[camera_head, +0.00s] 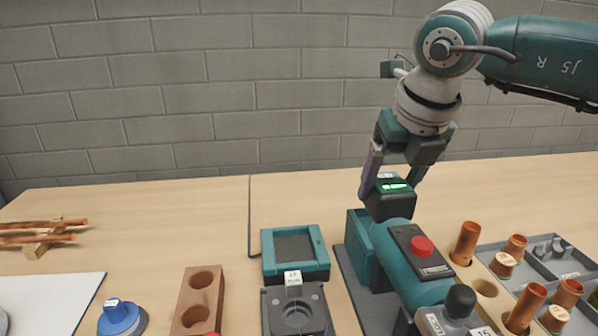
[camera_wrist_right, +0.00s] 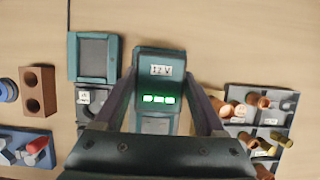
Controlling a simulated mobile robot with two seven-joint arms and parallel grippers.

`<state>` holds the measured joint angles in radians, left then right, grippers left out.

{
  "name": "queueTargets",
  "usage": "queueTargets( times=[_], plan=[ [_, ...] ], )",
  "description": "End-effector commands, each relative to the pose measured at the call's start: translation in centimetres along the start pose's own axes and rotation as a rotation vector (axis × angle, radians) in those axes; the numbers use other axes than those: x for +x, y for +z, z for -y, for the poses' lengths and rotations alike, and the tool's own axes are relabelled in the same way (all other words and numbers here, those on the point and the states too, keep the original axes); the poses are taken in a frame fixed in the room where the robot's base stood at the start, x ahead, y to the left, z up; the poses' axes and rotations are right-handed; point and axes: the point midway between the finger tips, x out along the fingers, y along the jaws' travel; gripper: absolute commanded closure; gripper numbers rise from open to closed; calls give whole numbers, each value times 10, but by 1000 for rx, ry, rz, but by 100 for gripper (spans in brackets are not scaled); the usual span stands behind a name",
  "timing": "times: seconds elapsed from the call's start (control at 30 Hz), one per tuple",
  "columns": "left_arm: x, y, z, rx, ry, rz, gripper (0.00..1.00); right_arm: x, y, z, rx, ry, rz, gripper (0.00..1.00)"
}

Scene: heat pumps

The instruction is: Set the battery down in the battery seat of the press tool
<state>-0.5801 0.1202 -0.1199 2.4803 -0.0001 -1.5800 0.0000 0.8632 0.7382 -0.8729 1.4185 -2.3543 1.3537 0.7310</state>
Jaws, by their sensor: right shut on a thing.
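The battery (camera_head: 390,201) is a dark block with a lit green display on top. In the right wrist view the battery (camera_wrist_right: 158,70) shows a "12 V" label and green lights. My right gripper (camera_head: 390,193) points down and is shut on it, one finger on each side. The press tool (camera_head: 408,262) is teal and dark with a red button. The battery is at the tool's far end, upright and lined up with it. The battery seat is hidden under the battery, so I cannot tell whether the battery rests fully in it. My left gripper is not in view.
A teal frame with a dark recess (camera_head: 325,252) and a dark block with a round hole (camera_head: 272,312) stand left of the tool. A tray (camera_head: 490,252) with copper fittings is on the right. A brown two-hole block (camera_head: 188,300) lies further left. The table behind is clear.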

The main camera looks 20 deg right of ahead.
Motion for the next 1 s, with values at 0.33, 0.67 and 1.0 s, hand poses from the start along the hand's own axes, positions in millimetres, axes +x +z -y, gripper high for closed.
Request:
queueTargets(
  times=[0.33,0.67,1.0],
  plan=[
    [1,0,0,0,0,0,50,1,0,0,0,1,2,100],
    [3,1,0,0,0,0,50,2,0,0,0,1,2,100],
    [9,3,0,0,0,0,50,9,-3,0,0,1,2,100]
  ],
)
